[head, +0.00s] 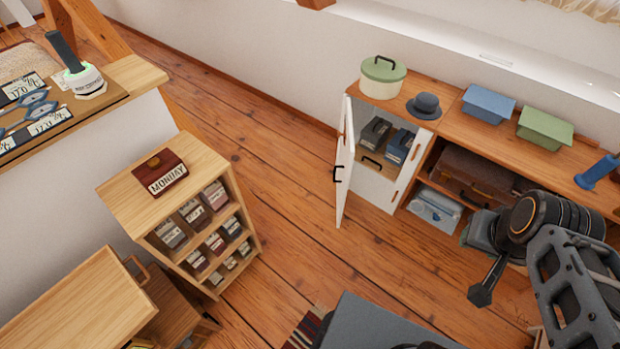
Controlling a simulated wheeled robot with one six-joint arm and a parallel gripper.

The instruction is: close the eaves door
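The eaves door (345,170) is a narrow white door with a dark handle, at the left end of the low wooden cabinet (455,122) along the back wall. It stands wide open, swung out toward the room, seen nearly edge-on. Dark grey and blue boxes show inside the open compartment. My gripper (481,294) is at the lower right, in front of the cabinet and well right of the door, not touching it. Only one dark finger shape shows clearly, so its opening cannot be judged. No object is seen in it.
A green-lidded tin (382,78), a blue-grey hat (426,104), a blue box (487,104) and a green box (545,127) sit on the cabinet top. A wooden shelf unit (130,195) stands at left. The plank floor (285,180) between it and the door is clear.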

